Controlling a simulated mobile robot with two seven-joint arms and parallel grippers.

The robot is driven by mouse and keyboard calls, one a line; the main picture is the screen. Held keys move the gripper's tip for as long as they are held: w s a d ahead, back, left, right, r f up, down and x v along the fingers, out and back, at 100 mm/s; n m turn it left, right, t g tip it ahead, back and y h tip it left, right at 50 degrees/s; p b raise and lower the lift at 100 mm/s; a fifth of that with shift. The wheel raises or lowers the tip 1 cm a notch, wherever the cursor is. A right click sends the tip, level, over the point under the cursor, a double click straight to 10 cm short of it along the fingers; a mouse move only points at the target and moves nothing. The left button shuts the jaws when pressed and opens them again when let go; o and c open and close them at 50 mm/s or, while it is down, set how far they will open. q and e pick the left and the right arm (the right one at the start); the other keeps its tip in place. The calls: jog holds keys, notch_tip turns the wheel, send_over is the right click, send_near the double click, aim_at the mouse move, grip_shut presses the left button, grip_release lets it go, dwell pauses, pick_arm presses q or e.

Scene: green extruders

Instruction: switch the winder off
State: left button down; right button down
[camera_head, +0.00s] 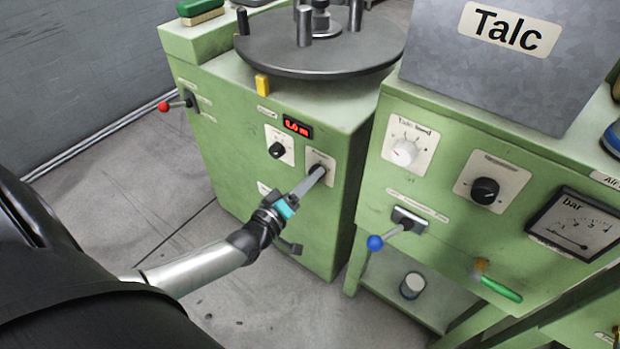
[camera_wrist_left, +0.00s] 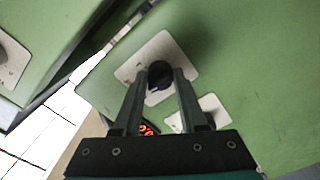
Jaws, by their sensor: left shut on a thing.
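The winder (camera_head: 225,110) is a green cabinet with a dark round turntable (camera_head: 310,45) on top. Its front has a black rotary knob (camera_head: 320,168) on a pale plate, whose small label I cannot read. My left gripper (camera_head: 316,175) reaches this knob from the front. In the left wrist view, the two fingers are shut on the black knob (camera_wrist_left: 159,74), one on each side. The fingers partly cover the knob, and its pointer position cannot be made out. A red lit display (camera_head: 297,126) reads about "0.0 m".
A second black knob (camera_head: 277,150) sits left of the gripped one. A red-tipped lever (camera_head: 165,106) sticks out at the left. The talc cabinet (camera_head: 450,160) stands close on the right, with a blue-tipped lever (camera_head: 376,242) projecting. Floor is clear at front left.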

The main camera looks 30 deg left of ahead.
pick_arm(q)
jog(key=shift+n, duration=0.6)
jog(key=shift+c, duration=2.3)
grip_release()
jog(key=s+a+p, duration=0.1)
jog(key=s+p, duration=0.3)
jog(key=s, duration=1.1)
jog(key=shift+p, duration=0.3)
pick_arm(e)
notch_tip(320, 180, down, 10)
jog(key=s+g, duration=0.1)
jog(key=shift+s+r+g, duration=0.2)
jog(key=shift+s+g, duration=0.05)
jog(key=shift+g, duration=0.05)
pick_arm(q)
jog(key=shift+s+a, duration=0.1)
pick_arm(e)
jog(key=shift+d, duration=0.1)
